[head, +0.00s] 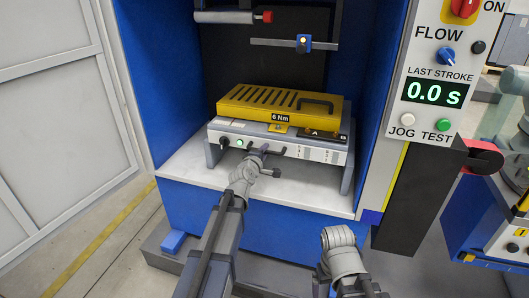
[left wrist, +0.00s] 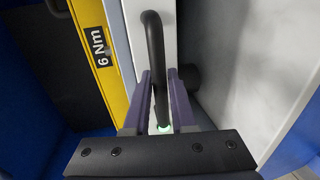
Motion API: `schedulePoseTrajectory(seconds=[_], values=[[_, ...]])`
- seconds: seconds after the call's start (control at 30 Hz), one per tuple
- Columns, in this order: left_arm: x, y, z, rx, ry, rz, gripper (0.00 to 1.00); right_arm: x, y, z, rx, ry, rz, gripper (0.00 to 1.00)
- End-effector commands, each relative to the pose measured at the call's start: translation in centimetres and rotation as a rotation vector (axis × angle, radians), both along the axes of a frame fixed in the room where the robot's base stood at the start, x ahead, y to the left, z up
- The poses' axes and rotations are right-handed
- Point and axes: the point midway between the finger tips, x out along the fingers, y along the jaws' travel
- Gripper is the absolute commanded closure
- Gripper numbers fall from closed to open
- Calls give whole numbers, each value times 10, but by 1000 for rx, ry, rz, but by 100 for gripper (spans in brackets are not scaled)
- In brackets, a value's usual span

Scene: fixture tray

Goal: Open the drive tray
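The drive tray (head: 312,151) is a light box with a white and grey front, sitting on the pale shelf of the blue bay. A black bar handle (left wrist: 155,45) runs along its front, and a green light (left wrist: 163,128) glows behind it. My left gripper (head: 260,152) is at the tray's front. In the left wrist view its two purple fingers (left wrist: 160,85) straddle the handle closely, one on each side, with little or no gap at the tips. My right arm shows low in the head view, but its gripper does not show.
A yellow slotted cover (head: 262,101) marked 6 Nm lies on top of the tray. Blue walls (head: 163,75) flank the bay. A control panel (head: 435,75) reading 0.0 s stands right. A slide bar with a blue knob (head: 303,43) is above. Bare shelf (head: 325,197) lies in front.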

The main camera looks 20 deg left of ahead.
Motion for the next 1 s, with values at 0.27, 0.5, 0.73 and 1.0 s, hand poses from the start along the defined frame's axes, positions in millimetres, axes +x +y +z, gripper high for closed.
schedulePoseTrajectory(seconds=[0.27, 0.5, 0.73, 1.0], values=[[0, 0, 0, 0, 0, 0, 100, 0, 0, 0, 0, 0, 0, 5], [0, 0, 0, 0, 1, 0, 100, 0, 0, 0, 0, 0, 0, 5], [0, 0, 0, 0, 1, 0, 100, 0, 0, 0, 0, 0, 0, 5], [0, 0, 0, 0, 1, 0, 100, 0, 0, 0, 0, 0, 0, 5]])
